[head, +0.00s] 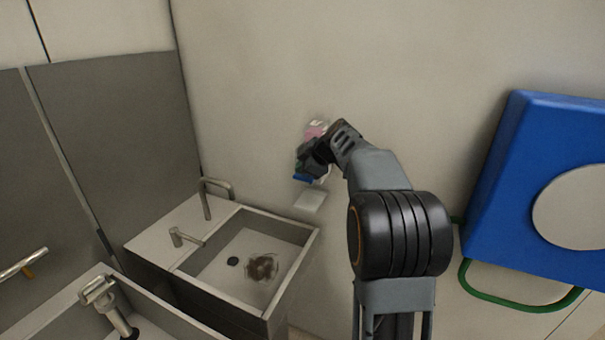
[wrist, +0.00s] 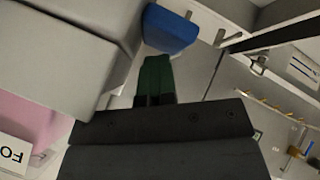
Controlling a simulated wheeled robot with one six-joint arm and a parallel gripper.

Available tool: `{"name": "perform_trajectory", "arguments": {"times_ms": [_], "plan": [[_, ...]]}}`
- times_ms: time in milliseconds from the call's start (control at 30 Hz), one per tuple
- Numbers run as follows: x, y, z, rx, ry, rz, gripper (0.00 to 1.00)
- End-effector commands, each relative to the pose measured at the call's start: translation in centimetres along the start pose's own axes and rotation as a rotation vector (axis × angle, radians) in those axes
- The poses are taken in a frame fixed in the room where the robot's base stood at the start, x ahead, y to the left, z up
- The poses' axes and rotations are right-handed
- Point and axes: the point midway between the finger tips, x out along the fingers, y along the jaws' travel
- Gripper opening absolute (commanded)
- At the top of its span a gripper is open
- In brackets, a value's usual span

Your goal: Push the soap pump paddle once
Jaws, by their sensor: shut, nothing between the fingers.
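The soap dispenser hangs on the wall and is mostly hidden behind my gripper in the head view. Its pink soap part (head: 316,130) shows above my gripper, and the blue paddle (head: 302,179) shows below. In the wrist view the pale dispenser body (wrist: 55,60) fills the left side, with the pink part (wrist: 28,115) at lower left. The blue paddle (wrist: 170,30) is at the top middle. My gripper (wrist: 158,62) is shut and empty, its green fingertips right at the paddle's edge. I cannot tell whether they touch it.
A small white tray (head: 311,200) is on the wall below the dispenser. A sink basin (head: 307,237) with taps stands at lower left. A blue box (head: 510,170) with a green hose (head: 515,305) is at right. The wall between is clear.

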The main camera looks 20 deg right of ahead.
Motion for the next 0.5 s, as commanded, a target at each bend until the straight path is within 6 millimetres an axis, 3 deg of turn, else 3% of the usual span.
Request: {"name": "perform_trajectory", "arguments": {"times_ms": [33,500], "plan": [[-0.25,0.35,0.67,0.009,-0.012,0.008,0.0],[-0.89,0.92,0.39,0.003,-0.012,0.02,0.0]]}}
